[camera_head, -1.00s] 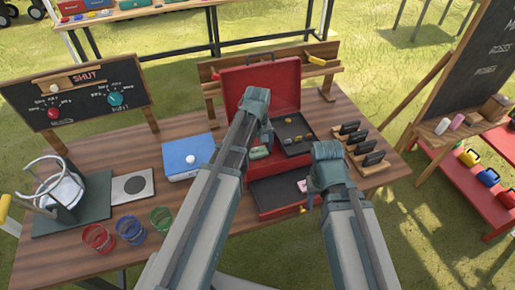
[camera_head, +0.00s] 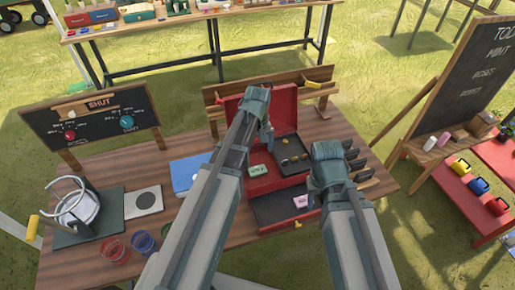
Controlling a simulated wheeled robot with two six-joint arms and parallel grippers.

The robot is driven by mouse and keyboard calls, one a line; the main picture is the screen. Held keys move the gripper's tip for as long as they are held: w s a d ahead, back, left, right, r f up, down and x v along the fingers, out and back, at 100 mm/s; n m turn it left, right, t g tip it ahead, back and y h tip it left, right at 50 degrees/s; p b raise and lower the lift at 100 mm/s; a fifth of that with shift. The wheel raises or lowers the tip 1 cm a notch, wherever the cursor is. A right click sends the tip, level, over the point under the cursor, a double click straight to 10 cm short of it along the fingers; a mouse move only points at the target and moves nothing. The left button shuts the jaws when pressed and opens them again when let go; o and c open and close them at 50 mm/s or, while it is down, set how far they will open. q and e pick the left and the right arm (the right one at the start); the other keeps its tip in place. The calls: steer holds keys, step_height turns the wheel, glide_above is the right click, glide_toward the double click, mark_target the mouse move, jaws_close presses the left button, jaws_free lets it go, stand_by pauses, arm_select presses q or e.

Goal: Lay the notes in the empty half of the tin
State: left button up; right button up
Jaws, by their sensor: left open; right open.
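The red tin (camera_head: 283,100) stands open on the wooden table, its lid raised at the back. A dark tray (camera_head: 300,160) with several small round pieces lies in its right part. A green bundle (camera_head: 258,171), perhaps notes, lies in the left part. A pink bundle (camera_head: 301,201) lies in the dark drawer (camera_head: 272,209) at the tin's front. My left gripper (camera_head: 265,134) is open and appears over the tin's lid and left side. My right gripper (camera_head: 328,184) is open and appears by the tin's right side; its fingertips are mostly hidden. Neither gripper visibly holds anything.
A blue box (camera_head: 184,174) stands left of the tin, partly hidden by my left arm. Red (camera_head: 114,247) and blue (camera_head: 144,241) rings lie at the front. Dark holders (camera_head: 362,164) stand at the right. A wooden rack (camera_head: 310,83) stands behind the tin.

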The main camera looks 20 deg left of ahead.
arm_select(q)
steer(key=s+d+r+m+y, duration=0.1)
steer(key=s+d+m, duration=0.9)
steer(key=s, duration=0.6)
steer(key=shift+d+m, duration=0.3)
steer(key=shift+d, duration=0.4)
arm_select(e)
steer(key=shift+r, duration=0.45)
arm_select(q)
steer(key=shift+f, duration=0.35)
arm_select(e)
steer(key=shift+f, duration=0.35)
